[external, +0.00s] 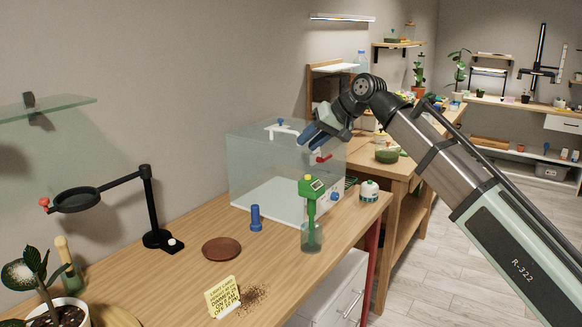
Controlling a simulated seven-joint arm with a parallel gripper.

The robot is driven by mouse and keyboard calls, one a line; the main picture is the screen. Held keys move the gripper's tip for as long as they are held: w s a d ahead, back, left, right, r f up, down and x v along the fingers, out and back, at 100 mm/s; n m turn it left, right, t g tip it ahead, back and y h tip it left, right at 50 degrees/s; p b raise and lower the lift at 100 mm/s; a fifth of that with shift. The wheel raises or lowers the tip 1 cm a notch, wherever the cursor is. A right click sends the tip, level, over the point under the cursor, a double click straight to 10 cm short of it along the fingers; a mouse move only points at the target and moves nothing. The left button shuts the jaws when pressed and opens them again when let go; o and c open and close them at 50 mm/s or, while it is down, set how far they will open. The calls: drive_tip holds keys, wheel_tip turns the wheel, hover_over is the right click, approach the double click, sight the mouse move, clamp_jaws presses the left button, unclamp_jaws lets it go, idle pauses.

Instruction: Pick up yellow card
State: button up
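The yellow card (222,293) stands near the front edge of the wooden table, leaning slightly, with dark printed text on its face and a white piece at its foot. My gripper (308,137) is high up by the glass tank's upper right side, well above and to the right of the card, and apart from it. Its blue fingers point left and down. The fingers overlap in this view, so I cannot tell whether they are open or shut.
A brown saucer (222,249), a blue cylinder (255,218) and a green-topped bottle (311,236) stand behind the card. Dark crumbs (252,297) lie beside it. A glass tank (262,178) stands at the back. A black ring stand (149,205) and potted plant (58,314) are left.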

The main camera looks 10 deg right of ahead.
drive_tip(key=o, duration=1.3)
drive_tip(key=shift+c, duration=0.2)
drive_tip(key=n+g+h, duration=0.6)
drive_tip(key=n+h, duration=0.1)
hover_over(222, 288)
wheel_tip(222, 288, down, 15)
wheel_tip(222, 288, down, 8)
drive_tip(key=shift+s+d+r, duration=0.15)
drive_tip(key=shift+r, duration=0.1)
drive_tip(key=shift+a+f, duration=0.2)
drive_tip(key=shift+f, duration=2.95)
